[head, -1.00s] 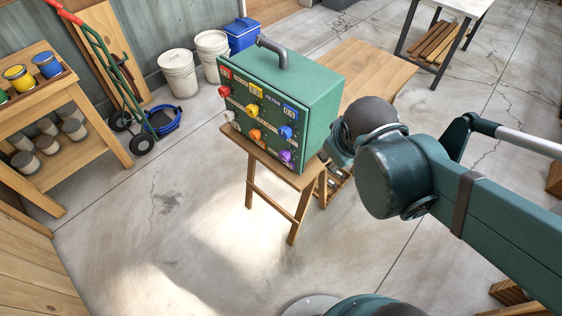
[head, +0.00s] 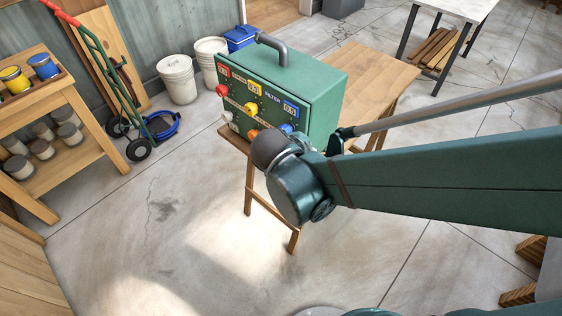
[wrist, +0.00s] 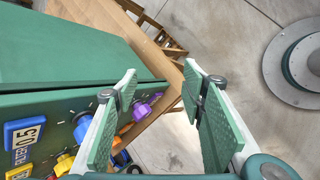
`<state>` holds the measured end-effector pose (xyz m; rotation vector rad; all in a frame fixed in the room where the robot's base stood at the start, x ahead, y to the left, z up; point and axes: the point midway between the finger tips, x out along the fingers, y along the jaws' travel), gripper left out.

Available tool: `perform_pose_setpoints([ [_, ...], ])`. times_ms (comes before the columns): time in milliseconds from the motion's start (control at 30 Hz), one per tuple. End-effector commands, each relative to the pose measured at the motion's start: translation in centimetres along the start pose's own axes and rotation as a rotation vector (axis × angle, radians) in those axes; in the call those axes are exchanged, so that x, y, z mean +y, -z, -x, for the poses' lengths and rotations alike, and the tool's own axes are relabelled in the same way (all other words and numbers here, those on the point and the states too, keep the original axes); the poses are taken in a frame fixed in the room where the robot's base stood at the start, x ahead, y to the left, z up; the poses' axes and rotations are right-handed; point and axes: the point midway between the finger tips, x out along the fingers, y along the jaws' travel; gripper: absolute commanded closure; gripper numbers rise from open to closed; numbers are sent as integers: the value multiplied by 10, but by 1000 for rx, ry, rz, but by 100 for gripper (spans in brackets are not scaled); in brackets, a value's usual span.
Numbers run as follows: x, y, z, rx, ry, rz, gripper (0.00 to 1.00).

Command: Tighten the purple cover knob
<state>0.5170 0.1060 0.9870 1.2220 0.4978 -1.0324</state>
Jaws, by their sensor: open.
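The purple cover knob (wrist: 141,111) sticks out from the front face of the green box, near its edge, in the wrist view. It shows just right of my left finger, which partly covers that row of knobs. My gripper (wrist: 161,84) is open, its two green pads spread apart with nothing held between them. I cannot tell whether a pad touches the knob. In the head view the green box (head: 306,87) stands on a small wooden table, and my arm hides the purple knob and my gripper's fingers.
A blue knob (wrist: 83,128), a yellow knob (wrist: 63,164) and an orange knob (wrist: 124,129) sit close by on the box face. The floor in front is clear.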

Motion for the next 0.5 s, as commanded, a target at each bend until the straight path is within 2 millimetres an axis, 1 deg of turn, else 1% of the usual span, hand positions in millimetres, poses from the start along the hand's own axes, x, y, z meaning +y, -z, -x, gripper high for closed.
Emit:
perform_pose_setpoints([
  [33,1,8,-3,-14,-13,40,59],
  [500,10,54,-13,-166,-117,349,59],
])
